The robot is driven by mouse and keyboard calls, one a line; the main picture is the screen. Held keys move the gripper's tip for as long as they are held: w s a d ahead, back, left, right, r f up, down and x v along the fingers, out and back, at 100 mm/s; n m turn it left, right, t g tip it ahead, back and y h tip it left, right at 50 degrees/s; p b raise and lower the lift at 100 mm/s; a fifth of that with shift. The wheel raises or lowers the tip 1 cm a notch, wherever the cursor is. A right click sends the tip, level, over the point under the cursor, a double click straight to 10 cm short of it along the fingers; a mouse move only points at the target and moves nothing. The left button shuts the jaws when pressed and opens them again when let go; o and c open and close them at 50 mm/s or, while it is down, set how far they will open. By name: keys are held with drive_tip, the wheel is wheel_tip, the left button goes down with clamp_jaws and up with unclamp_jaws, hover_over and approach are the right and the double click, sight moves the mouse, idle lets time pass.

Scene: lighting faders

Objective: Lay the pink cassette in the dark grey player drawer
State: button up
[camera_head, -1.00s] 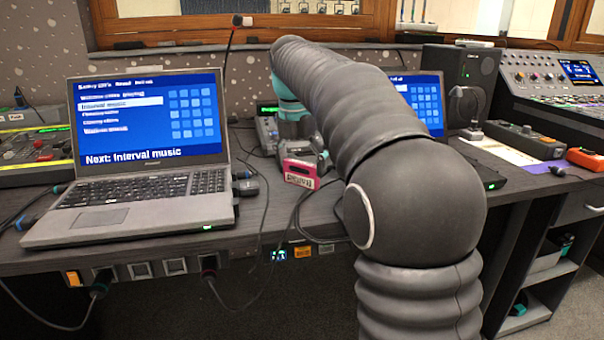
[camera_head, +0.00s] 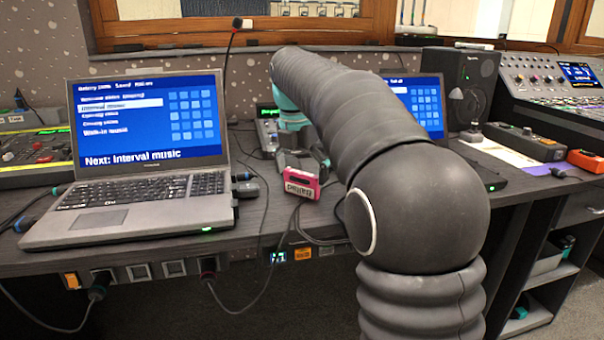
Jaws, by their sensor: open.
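The pink cassette (camera_head: 302,184), with a pale label, is at the middle of the desk near its front edge. It sits tilted, its labelled face towards me. My gripper (camera_head: 303,164) is just behind and above the cassette, pointing down, with its jaws open. Whether a finger still touches the cassette cannot be told. A low dark box (camera_head: 490,179) with a green light shows at the right, partly behind my arm; I cannot tell whether it is the player. No open drawer is clearly visible, and my arm hides much of the desk's middle.
A laptop (camera_head: 140,195) stands open at the left, with cables beside it. A second screen (camera_head: 425,105) and a black speaker (camera_head: 458,85) stand behind my arm. A mixing desk (camera_head: 550,85) and an orange box (camera_head: 586,160) are at the right.

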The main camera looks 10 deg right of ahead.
wheel_tip(320, 180, up, 12)
drive_tip(key=s+a+p, duration=0.1)
drive_tip(key=p, duration=0.2)
drive_tip(key=shift+s+a, duration=0.15)
